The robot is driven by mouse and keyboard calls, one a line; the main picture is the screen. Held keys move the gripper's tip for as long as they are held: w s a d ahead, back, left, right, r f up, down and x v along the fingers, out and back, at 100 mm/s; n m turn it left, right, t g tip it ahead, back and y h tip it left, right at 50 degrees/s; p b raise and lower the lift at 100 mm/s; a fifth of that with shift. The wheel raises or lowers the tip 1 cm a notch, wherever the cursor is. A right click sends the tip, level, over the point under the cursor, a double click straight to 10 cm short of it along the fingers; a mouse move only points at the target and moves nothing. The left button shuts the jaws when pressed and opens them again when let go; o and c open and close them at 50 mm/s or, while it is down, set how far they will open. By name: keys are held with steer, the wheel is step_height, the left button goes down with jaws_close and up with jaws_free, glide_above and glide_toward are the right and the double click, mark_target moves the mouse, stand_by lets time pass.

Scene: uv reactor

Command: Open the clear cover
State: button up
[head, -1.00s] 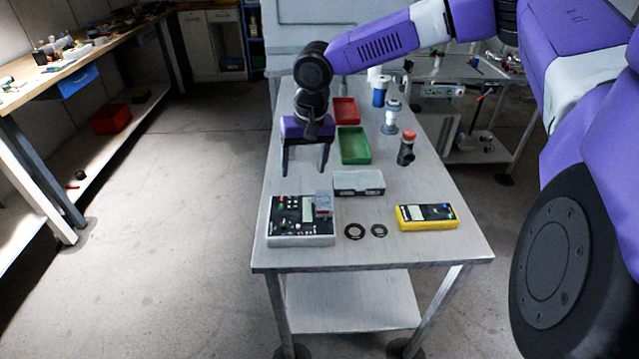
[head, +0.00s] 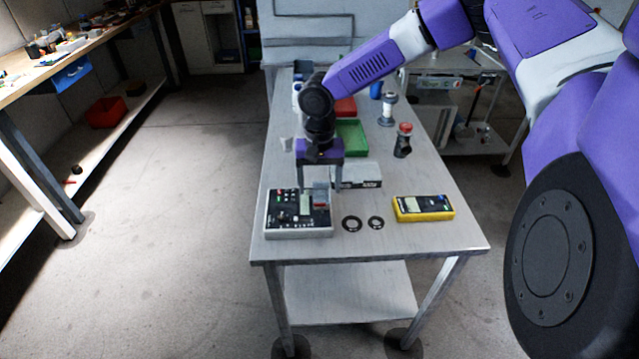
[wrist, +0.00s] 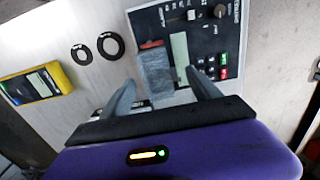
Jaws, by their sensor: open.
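A black-faced control box (head: 285,221) with a grey base stands at the near left of the metal table. Its clear cover (head: 320,193) sits at the right side of the panel, and something red shows by it. In the wrist view the cover (wrist: 155,75) looks like a greyish see-through block beside a pale display strip, with red at its far end. My gripper (head: 319,190) is open above the box's right back part. In the wrist view my gripper (wrist: 162,85) has its fingers apart, one on each side of the cover. I cannot tell whether they touch it.
Two black rings (head: 352,223) and a yellow multimeter (head: 424,208) lie right of the box. A green tray (head: 352,138) and a dark fitting with a red top (head: 403,140) stand farther back.

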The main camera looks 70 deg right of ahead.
steer(key=shift+c, duration=0.2)
steer(key=c, duration=1.3)
steer(key=shift+s, duration=0.1)
steer(key=shift+c, duration=0.2)
